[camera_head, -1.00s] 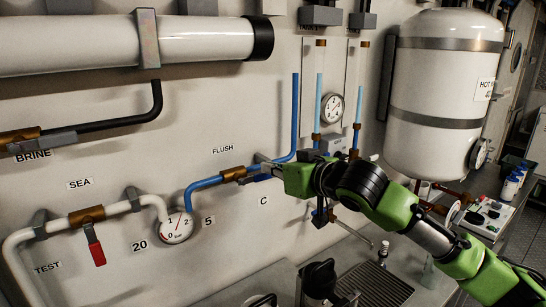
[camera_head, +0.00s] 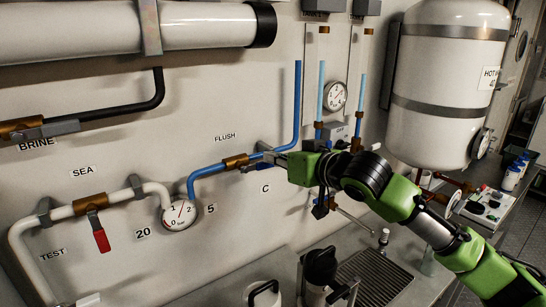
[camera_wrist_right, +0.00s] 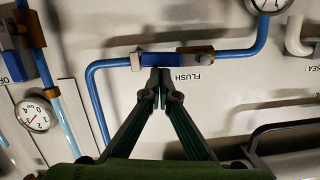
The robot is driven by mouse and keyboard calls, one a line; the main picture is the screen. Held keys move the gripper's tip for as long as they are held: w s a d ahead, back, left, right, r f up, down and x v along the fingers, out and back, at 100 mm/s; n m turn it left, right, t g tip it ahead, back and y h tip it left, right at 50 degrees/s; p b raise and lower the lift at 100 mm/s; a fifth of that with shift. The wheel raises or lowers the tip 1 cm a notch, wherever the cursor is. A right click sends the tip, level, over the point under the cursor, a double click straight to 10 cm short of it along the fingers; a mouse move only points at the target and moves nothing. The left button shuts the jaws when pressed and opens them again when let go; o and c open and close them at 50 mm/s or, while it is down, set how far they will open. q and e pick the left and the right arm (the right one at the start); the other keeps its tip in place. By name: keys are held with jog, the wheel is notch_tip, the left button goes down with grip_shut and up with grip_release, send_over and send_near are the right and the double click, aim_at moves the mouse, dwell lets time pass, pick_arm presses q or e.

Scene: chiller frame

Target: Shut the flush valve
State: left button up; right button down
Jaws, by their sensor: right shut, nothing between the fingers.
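The flush valve is a brass body (camera_head: 235,161) on the blue pipe below the FLUSH label. It also shows in the right wrist view (camera_wrist_right: 196,51), where the picture is upside down. Its dark blue lever (camera_wrist_right: 162,61) lies roughly along the pipe. My right gripper (camera_head: 268,160) is just right of the brass body, in front of the pipe. In the right wrist view my right fingertips (camera_wrist_right: 166,76) are together, empty, right beside the lever; I cannot tell whether they touch it. The gripper partly hides the lever in the head view. My left gripper is not in view.
A pressure gauge (camera_head: 179,214) and a white pipe with a red-handled valve (camera_head: 99,236) are at left. A grey pipe clamp (camera_wrist_right: 136,61) sits close beside the lever.

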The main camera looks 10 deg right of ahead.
jog(key=shift+f, duration=0.25)
jog(key=a+f+m+y+p, duration=0.1)
jog(key=f+m+y+p, duration=0.1)
jog(key=f+m, duration=0.2)
jog(key=s+a+f+m+t+y+p, duration=0.1)
jog(key=a+f+m+y+p, duration=0.1)
jog(key=m, duration=0.9)
jog(key=shift+s+a+f+m+y+p, duration=0.3)
jog(key=shift+f+p, duration=0.45)
jog(key=shift+f, duration=0.35)
jog(key=shift+a, duration=0.1)
